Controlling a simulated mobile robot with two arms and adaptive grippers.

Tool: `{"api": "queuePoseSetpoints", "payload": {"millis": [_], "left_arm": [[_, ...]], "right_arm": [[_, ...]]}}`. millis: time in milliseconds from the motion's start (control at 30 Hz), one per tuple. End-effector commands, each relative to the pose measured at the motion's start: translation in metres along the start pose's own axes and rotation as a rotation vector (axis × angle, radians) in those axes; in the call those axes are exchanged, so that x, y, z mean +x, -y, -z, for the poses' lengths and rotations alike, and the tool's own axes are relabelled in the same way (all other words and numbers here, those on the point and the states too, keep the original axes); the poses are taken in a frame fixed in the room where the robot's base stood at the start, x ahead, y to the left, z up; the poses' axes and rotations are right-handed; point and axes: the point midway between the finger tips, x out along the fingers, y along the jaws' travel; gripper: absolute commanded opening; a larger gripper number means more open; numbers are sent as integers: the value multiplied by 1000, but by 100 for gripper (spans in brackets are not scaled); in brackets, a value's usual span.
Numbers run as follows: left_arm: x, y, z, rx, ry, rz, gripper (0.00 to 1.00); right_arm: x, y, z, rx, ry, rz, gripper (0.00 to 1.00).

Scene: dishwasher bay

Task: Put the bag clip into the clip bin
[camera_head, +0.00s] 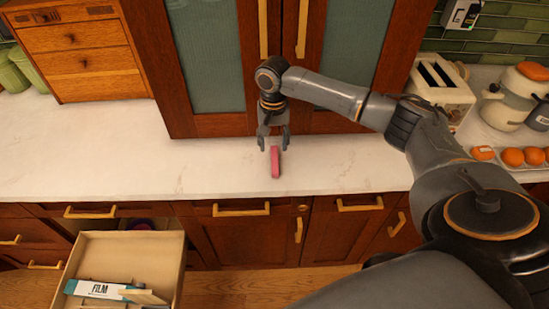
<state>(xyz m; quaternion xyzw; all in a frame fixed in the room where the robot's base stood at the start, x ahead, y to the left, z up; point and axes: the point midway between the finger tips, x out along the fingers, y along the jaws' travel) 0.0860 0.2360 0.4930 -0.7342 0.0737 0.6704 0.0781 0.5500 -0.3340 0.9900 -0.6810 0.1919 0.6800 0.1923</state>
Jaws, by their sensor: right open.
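A pink-red elongated object (275,162), likely the bag clip, is on or just above the white counter near its middle. My right gripper (273,147) points down right at it, with its fingers apart around or just behind the upper end of the clip. I cannot tell whether the fingers touch it. No bin marked for clips can be made out; an open wooden drawer (172,262) at the lower left holds a box labelled FILM (97,289) and some dividers or packets. My left gripper is not in view.
The white counter (110,150) is mostly clear. A wooden drawer chest (80,62) stands at the back left. A toaster (441,90), a pot (515,92) and a tray of orange fruit (512,157) stand at the right. Tall glass-fronted cabinet doors (205,50) rise behind my gripper.

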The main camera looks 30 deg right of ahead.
Motion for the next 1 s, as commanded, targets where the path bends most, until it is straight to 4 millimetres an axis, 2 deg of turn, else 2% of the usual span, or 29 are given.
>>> {"api": "queuePoseSetpoints", "payload": {"millis": [133, 300, 567, 800, 1000], "left_arm": [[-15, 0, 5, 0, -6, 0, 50], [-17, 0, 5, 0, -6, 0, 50], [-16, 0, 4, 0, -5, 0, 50], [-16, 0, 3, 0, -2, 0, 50], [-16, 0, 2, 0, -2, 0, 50]], "right_arm": [[21, -3, -2, 0, 4, -4, 47], [41, -3, -2, 0, 2, -2, 47], [44, -3, -1, -1, 1, -1, 47], [44, -3, -1, -1, 1, -1, 0], [43, -3, -1, -1, 0, -1, 0]]}}
